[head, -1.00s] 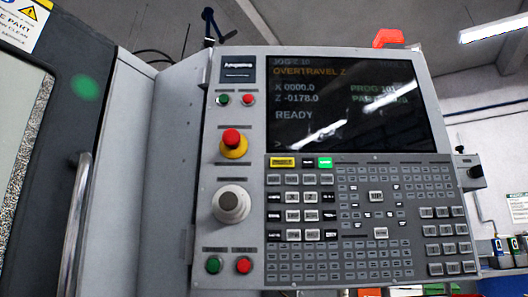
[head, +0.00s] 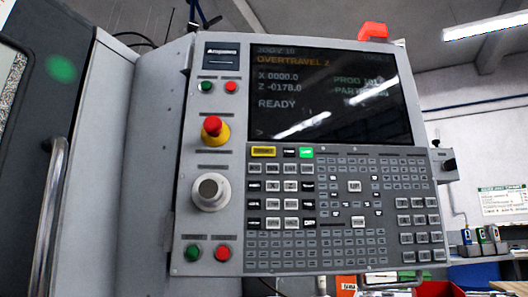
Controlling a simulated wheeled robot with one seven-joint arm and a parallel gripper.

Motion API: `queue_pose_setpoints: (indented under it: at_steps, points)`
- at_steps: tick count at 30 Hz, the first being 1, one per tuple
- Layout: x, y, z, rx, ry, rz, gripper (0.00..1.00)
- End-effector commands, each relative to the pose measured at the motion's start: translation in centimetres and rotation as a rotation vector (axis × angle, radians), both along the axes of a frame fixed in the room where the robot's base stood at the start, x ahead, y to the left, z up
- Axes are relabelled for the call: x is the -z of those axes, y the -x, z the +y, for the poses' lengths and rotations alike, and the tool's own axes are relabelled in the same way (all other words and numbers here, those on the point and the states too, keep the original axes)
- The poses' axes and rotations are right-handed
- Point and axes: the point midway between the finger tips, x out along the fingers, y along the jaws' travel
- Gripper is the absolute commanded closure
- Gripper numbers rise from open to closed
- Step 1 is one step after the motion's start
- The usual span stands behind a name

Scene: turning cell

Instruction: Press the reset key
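The machine's control panel (head: 214,265) fills the middle of the head view. A wide yellow key (head: 264,151) sits at the top left of the keypad, just under the screen; its label is too blurred to read for certain, but it is the only yellow key. A dark key (head: 289,152) and a lit green key (head: 306,152) are to its right. The screen (head: 320,100) shows "OVERTRAVEL Z", "X 0000.0", "Z -0178.0" and "READY". My gripper is not in view, and nothing covers the keypad.
A red emergency-stop button (head: 213,127) on a yellow base and a grey handwheel (head: 209,191) are left of the keypad. Green and red buttons are above and below them. A door handle (head: 52,210) stands at the left.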

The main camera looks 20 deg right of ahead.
Motion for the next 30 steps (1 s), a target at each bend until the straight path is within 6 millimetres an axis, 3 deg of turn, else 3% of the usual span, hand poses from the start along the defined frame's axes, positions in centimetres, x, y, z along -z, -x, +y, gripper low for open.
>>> queue_pose_setpoints:
  at_steps: [2, 30]
  points:
    - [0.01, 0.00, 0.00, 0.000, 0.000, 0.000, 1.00]
    - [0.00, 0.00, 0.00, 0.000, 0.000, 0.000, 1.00]
